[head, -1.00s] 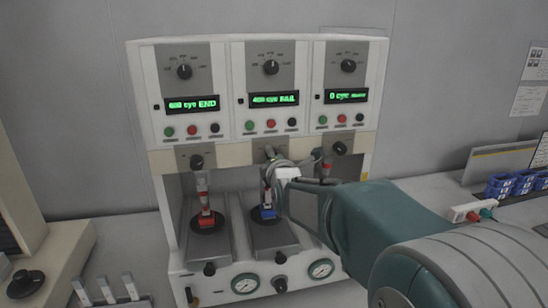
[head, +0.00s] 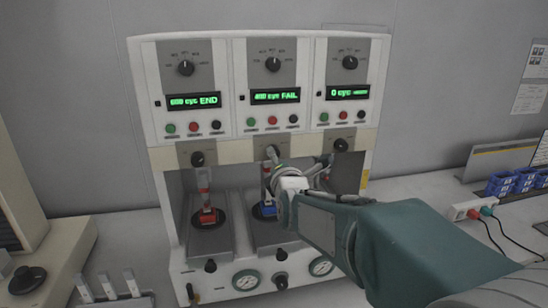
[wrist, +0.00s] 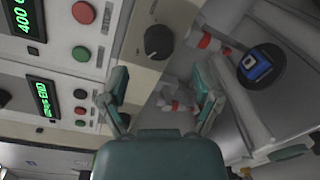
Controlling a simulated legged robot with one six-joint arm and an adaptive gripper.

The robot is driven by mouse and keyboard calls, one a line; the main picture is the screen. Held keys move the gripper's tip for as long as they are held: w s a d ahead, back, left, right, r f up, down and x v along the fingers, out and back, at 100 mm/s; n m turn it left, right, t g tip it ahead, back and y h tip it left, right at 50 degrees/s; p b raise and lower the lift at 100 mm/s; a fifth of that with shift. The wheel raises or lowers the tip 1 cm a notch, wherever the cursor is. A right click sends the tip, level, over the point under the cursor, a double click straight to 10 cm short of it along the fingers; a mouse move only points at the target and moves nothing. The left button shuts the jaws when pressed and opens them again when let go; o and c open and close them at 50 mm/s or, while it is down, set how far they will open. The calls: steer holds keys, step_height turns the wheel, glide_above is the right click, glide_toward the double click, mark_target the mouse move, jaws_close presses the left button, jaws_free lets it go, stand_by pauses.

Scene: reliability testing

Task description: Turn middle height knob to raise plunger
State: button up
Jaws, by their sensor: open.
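The middle height knob (head: 272,152) is a dark knob on the cream strip below the middle station's display. It also shows in the wrist view (wrist: 158,42), beyond my fingertips and uncovered. The middle plunger (wrist: 210,42) is red and white, above a blue sample (wrist: 257,64) on a dark round pad. In the head view the blue sample (head: 264,209) is partly visible, and my arm hides some of that bay. My gripper (head: 290,180) is in front of the middle bay, just below the knob. Its fingers (wrist: 163,85) are spread wide with nothing between them.
The left height knob (head: 197,159) and right height knob (head: 341,145) flank the middle one. A red sample (head: 208,217) sits under the left plunger. Gauges (head: 246,281) line the machine's lower front. Blue bins (head: 515,183) stand on the bench at right.

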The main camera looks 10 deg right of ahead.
steer(key=s, duration=0.7)
steer(key=shift+a, duration=0.25)
steer(key=shift+s, duration=0.1)
steer(key=s+f+m+g, duration=0.5)
steer(key=s+m+g, duration=0.1)
steer(key=s+m, duration=0.5)
steer(key=s+f+m+g, duration=0.5)
steer(key=s+f+m, duration=0.1)
steer(key=s+m, duration=0.6)
steer(key=shift+s+d+f+g+y, duration=0.3)
steer(key=shift+s+d+g, duration=0.1)
steer(key=shift+s, duration=0.45)
steer(key=shift+c, duration=0.2)
